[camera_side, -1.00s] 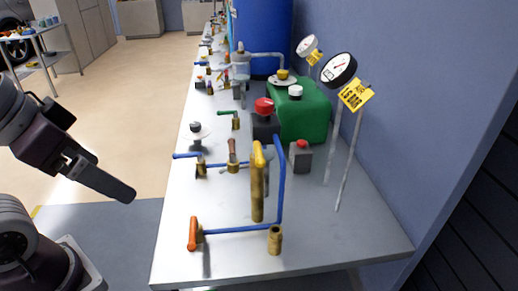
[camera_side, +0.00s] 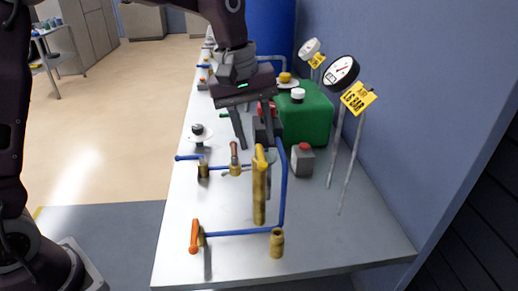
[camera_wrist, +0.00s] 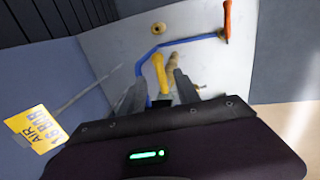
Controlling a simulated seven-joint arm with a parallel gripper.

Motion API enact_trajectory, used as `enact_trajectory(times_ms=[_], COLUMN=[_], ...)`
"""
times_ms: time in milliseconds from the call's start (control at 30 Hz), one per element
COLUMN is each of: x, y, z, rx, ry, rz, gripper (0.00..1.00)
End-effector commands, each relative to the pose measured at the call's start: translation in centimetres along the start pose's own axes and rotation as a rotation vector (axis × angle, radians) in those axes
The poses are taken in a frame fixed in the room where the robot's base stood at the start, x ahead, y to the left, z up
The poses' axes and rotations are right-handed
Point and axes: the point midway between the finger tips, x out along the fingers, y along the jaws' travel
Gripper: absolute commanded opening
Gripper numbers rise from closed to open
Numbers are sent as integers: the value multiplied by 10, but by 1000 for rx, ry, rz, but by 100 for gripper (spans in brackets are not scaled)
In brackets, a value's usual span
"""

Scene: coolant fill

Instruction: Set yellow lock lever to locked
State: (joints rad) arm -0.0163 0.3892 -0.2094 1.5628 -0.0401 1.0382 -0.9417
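The yellow lock lever (camera_side: 259,160) sits at the top of an upright brass valve body (camera_side: 259,198) on the near part of the grey bench. Its long arm points along the brass body. In the wrist view the yellow lever (camera_wrist: 159,72) shows between my fingertips, ahead of them. My gripper (camera_side: 257,144) is open and empty, pointing down, above and just behind the lever in the side view. The fingers look apart from the lever, but the exact gap is hard to tell. The wrist view also shows my gripper (camera_wrist: 160,82) with both fingers spread.
An orange-handled valve (camera_side: 194,236), a brown-handled valve (camera_side: 234,153) and a grey box with a red button (camera_side: 302,160) stand nearby. A green canister (camera_side: 310,118) and gauges (camera_side: 341,71) are behind right.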

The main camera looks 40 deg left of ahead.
Motion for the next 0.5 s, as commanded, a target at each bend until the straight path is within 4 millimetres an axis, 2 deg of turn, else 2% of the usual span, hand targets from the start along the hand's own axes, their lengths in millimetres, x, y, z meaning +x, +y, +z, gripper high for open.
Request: enact_trajectory(times_ms=[100, 200, 500], x=[23, 35, 41], y=[-1, -1, 0], z=[0, 0, 0], rx=[-1, 1, 2], ry=[-2, 0, 3], rz=[-2, -2, 1], gripper=[39, 39, 39])
